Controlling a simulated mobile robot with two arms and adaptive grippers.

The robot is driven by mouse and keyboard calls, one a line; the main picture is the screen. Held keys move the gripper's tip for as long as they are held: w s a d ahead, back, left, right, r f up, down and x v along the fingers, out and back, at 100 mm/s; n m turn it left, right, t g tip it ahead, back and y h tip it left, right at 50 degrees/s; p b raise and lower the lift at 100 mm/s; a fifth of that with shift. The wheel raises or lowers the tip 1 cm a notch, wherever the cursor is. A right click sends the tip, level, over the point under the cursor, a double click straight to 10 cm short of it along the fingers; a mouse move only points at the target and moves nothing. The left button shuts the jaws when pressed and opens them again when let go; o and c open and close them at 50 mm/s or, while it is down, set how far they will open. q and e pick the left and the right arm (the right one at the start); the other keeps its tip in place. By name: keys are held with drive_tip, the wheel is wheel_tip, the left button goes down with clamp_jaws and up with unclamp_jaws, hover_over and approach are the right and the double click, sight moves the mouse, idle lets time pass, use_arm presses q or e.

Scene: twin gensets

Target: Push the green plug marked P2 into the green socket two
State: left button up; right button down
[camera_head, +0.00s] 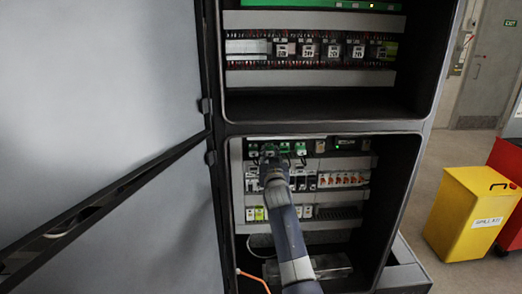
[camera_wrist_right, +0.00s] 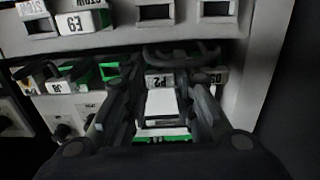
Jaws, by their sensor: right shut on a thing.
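My right gripper (camera_head: 270,164) is inside the lower cabinet bay, at the row of green connectors. In the right wrist view, my right gripper (camera_wrist_right: 178,58) has its fingers on both sides of a plug (camera_wrist_right: 162,104) with a white label reading P2, and is shut on it. A little green shows at the plug's lower end. The green connectors (camera_head: 285,148) run along the top of the lower panel. Which one is socket two cannot be read, and the gripper hides part of the row. I cannot tell whether the plug is seated. My left gripper is not in view.
Neighbouring labelled parts, J8 (camera_wrist_right: 63,87) and E9 (camera_wrist_right: 80,23), sit close to the fingers. Open cabinet doors (camera_head: 105,80) fill the left. A yellow bin (camera_head: 460,212) and a red bin (camera_head: 510,165) stand on the floor at right. An orange cable (camera_head: 252,277) hangs low in the bay.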

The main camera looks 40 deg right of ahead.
drive_tip(key=c, duration=1.2)
unclamp_jaws()
drive_tip(key=shift+c, duration=0.2)
drive_tip(key=v, duration=1.2)
drive_tip(key=shift+f, duration=0.1)
